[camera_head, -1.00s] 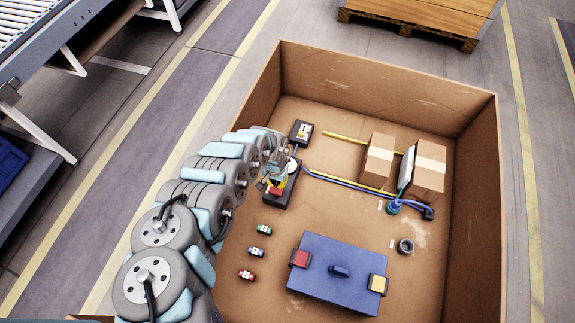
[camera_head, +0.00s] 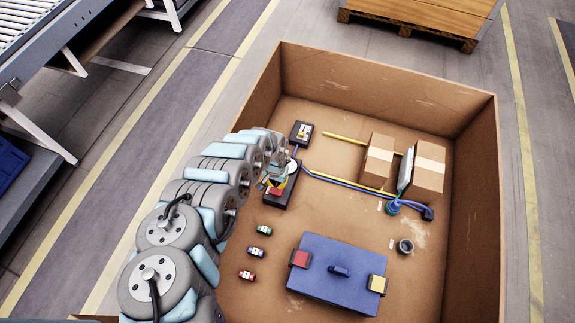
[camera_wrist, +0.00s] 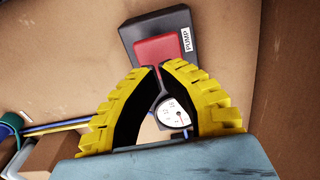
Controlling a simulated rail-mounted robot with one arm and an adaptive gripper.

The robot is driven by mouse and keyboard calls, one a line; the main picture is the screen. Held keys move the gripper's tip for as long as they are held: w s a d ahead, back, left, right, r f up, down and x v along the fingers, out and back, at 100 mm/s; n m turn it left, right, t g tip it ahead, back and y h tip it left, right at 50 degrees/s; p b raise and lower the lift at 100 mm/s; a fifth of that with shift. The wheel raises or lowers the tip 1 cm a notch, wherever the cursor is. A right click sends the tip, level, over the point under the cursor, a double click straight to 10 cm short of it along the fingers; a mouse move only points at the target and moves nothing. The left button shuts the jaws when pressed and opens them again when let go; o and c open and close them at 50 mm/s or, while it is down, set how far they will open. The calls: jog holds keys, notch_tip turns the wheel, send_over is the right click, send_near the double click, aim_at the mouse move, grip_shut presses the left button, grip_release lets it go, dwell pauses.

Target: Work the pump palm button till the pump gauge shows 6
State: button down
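The pump is a dark block with a white PUMP label (camera_wrist: 268,40) and a red palm button (camera_wrist: 155,50) on top. In the head view, the pump (camera_head: 290,198) stands left of centre in the cardboard box, partly hidden by my arm. My gripper (camera_wrist: 158,67) has yellow ribbed fingers, tips together and empty. The tips lie at the near edge of the red button in the wrist view; I cannot tell whether they touch it. The round white pump gauge (camera_wrist: 170,113) shows between the fingers, partly covered. Its needle points lower right; the reading is too small to tell.
A blue panel (camera_head: 330,285) with a red and a yellow block lies at the front. Cartons (camera_head: 428,168) and blue hoses stand right. A small dark box (camera_head: 301,132) is behind the pump.

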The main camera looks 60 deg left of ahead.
aim_at(277, 190)
jog(key=shift+f+b, duration=0.6)
jog(key=shift+f, duration=0.45)
jog(key=shift+f+b, duration=1.25)
jog(key=shift+f, duration=0.75)
notch_tip(277, 190, up, 4)
jog(key=p, duration=0.4)
jog(key=shift+r, duration=0.2)
jog(key=shift+f, duration=0.1)
jog(key=shift+w, duration=0.1)
